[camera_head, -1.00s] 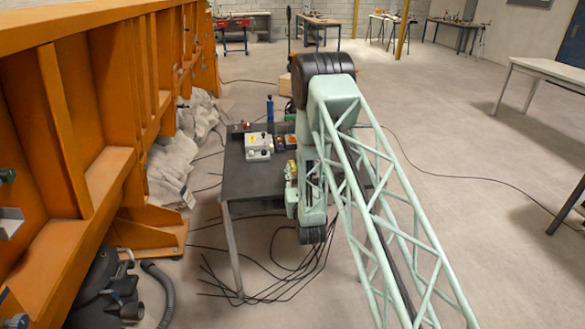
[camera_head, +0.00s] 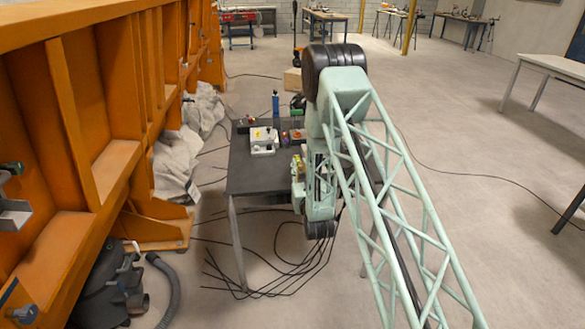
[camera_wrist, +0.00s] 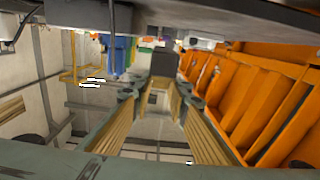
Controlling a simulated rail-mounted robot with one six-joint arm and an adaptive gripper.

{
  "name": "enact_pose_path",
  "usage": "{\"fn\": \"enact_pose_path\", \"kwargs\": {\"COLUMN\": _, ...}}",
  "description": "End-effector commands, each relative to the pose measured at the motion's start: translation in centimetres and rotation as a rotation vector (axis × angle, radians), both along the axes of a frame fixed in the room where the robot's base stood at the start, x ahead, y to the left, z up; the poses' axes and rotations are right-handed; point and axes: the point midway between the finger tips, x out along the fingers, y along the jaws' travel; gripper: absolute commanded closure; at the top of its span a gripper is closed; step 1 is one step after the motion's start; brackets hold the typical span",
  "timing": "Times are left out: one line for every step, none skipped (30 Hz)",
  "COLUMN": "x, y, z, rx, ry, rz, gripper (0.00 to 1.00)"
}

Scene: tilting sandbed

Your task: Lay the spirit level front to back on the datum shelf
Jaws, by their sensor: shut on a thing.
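My gripper shows in the wrist view (camera_wrist: 160,92), with a ribbed tan pad on each finger. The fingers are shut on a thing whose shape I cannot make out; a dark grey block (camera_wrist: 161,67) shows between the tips. I cannot tell whether this is the spirit level, and I see no level elsewhere.
The dark table (camera_head: 252,178) carries a white box (camera_head: 262,139), a blue bottle (camera_head: 275,103) and small items. The tall orange frame (camera_head: 100,130) fills the left. Grey sacks (camera_head: 178,160), a vacuum cleaner (camera_head: 115,285) and loose black cables (camera_head: 275,270) lie on the floor.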

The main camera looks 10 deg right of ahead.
Motion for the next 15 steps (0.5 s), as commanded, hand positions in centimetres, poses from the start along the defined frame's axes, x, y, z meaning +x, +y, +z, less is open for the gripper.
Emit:
{"fn": "enact_pose_path", "kwargs": {"x": -0.1, "y": -0.4, "z": 0.7, "rx": -0.001, "ry": -0.001, "rz": 0.006, "gripper": 1.00}}
{"fn": "enact_pose_path", "kwargs": {"x": -0.2, "y": -0.5, "z": 0.9, "rx": -0.001, "ry": 0.000, "rz": 0.011, "gripper": 1.00}}
{"fn": "enact_pose_path", "kwargs": {"x": -0.4, "y": -0.7, "z": 1.4, "rx": -0.002, "ry": 0.001, "rz": 0.021, "gripper": 1.00}}
{"fn": "enact_pose_path", "kwargs": {"x": -0.6, "y": -0.9, "z": 1.7, "rx": -0.003, "ry": 0.002, "rz": 0.028, "gripper": 1.00}}
{"fn": "enact_pose_path", "kwargs": {"x": -0.7, "y": -1.0, "z": 2.1, "rx": -0.003, "ry": 0.003, "rz": 0.037, "gripper": 1.00}}
{"fn": "enact_pose_path", "kwargs": {"x": -1.0, "y": -1.3, "z": 2.7, "rx": -0.004, "ry": 0.004, "rz": 0.048, "gripper": 1.00}}
{"fn": "enact_pose_path", "kwargs": {"x": -1.2, "y": -1.5, "z": 3.2, "rx": -0.005, "ry": 0.005, "rz": 0.058, "gripper": 1.00}}
{"fn": "enact_pose_path", "kwargs": {"x": -1.4, "y": -1.6, "z": 3.6, "rx": -0.005, "ry": 0.006, "rz": 0.069, "gripper": 1.00}}
{"fn": "enact_pose_path", "kwargs": {"x": -1.8, "y": -1.9, "z": 4.2, "rx": -0.006, "ry": 0.008, "rz": 0.084, "gripper": 1.00}}
{"fn": "enact_pose_path", "kwargs": {"x": -2.1, "y": -2.1, "z": 4.7, "rx": -0.006, "ry": 0.009, "rz": 0.095, "gripper": 1.00}}
{"fn": "enact_pose_path", "kwargs": {"x": -2.3, "y": -2.2, "z": 5.3, "rx": -0.007, "ry": 0.009, "rz": 0.108, "gripper": 1.00}}
{"fn": "enact_pose_path", "kwargs": {"x": -2.8, "y": -2.5, "z": 6.0, "rx": -0.006, "ry": 0.010, "rz": 0.124, "gripper": 1.00}}
{"fn": "enact_pose_path", "kwargs": {"x": -3.1, "y": -2.7, "z": 6.5, "rx": -0.007, "ry": 0.011, "rz": 0.135, "gripper": 1.00}}
{"fn": "enact_pose_path", "kwargs": {"x": -3.5, "y": -2.8, "z": 6.9, "rx": -0.007, "ry": 0.013, "rz": 0.148, "gripper": 1.00}}
{"fn": "enact_pose_path", "kwargs": {"x": -3.9, "y": -3.1, "z": 7.6, "rx": -0.008, "ry": 0.014, "rz": 0.164, "gripper": 1.00}}
